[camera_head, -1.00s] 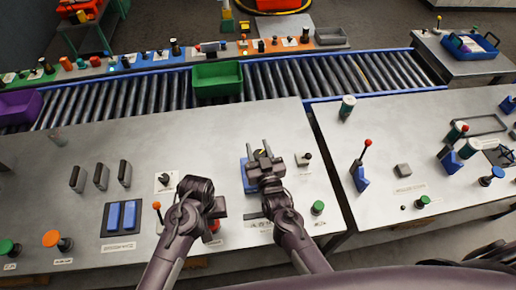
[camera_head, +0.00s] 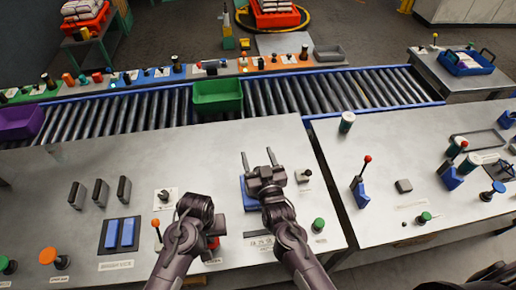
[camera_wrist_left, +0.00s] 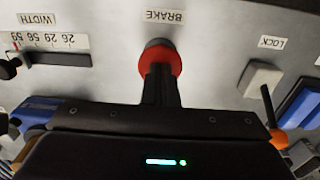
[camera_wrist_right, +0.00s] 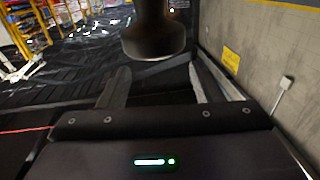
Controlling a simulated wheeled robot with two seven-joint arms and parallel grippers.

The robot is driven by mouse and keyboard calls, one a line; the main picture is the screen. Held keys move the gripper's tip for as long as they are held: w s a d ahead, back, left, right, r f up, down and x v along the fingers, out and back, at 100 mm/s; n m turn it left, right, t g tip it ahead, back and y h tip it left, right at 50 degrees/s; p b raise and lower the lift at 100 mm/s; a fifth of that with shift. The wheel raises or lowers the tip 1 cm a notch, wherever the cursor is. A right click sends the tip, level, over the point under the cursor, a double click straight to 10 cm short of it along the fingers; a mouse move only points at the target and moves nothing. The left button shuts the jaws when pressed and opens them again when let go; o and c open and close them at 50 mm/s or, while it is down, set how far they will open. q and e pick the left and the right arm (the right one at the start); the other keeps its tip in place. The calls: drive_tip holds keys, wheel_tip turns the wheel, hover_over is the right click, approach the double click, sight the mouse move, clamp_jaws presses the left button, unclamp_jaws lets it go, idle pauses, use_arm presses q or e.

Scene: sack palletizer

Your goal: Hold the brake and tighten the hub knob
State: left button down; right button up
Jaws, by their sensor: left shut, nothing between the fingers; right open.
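The brake (camera_wrist_left: 172,58), a button with a red collar beside its BRAKE label, shows in the left wrist view; part of its red shows in the head view (camera_head: 213,243). My left gripper (camera_wrist_left: 160,85) is shut, its fingertips at the brake; whether they press it is hidden. My right gripper (camera_head: 256,152) is open above the blue block (camera_head: 250,196) on the bench. In the right wrist view a dark, round, knob-like part, probably the hub knob (camera_wrist_right: 152,36), stands by the spread fingertips (camera_wrist_right: 157,78). I cannot tell whether they touch it.
A LOCK-labelled grey block (camera_wrist_left: 262,78) and a WIDTH slider (camera_wrist_left: 58,59) flank the brake. A green knob (camera_head: 318,225) stands right of my right arm. A roller conveyor with a green bin (camera_head: 217,97) runs behind. The bench's back middle is clear.

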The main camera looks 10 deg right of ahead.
wheel_tip(320, 180, up, 6)
drive_tip(key=shift+f, duration=0.15)
idle(0.3)
drive_tip(key=s+a+n+y, duration=0.15)
drive_tip(key=n+y, duration=0.25)
drive_tip(key=n, duration=0.4)
drive_tip(key=s+a+n+g+y, duration=0.1)
drive_tip(key=a+n+y, duration=0.2)
drive_tip(key=n, duration=0.6)
drive_tip(key=s+a+n+y, duration=0.15)
drive_tip(key=n+y, duration=0.25)
drive_tip(key=n, duration=0.4)
drive_tip(key=s+d+f+n+g+y, duration=0.15)
drive_tip(key=d+f+n+g, duration=0.3)
drive_tip(key=d+n, duration=0.5)
drive_tip(key=s+d+f+n+g+y, duration=0.1)
drive_tip(key=s+d+f+n+g, duration=0.2)
drive_tip(key=d+f+n, duration=0.65)
drive_tip(key=w+a+r, duration=0.1)
drive_tip(key=w+a, duration=0.1)
drive_tip(key=a, duration=0.2)
drive_tip(key=w+a+r+n, duration=0.1)
drive_tip(key=w+a, duration=0.1)
drive_tip(key=a, duration=0.2)
drive_tip(key=w+a+r+n, duration=0.1)
drive_tip(key=w+a, duration=0.1)
drive_tip(key=a, duration=0.2)
drive_tip(key=shift+w+a+r, duration=0.3)
drive_tip(key=shift+a+r, duration=0.05)
drive_tip(key=shift+r, duration=0.05)
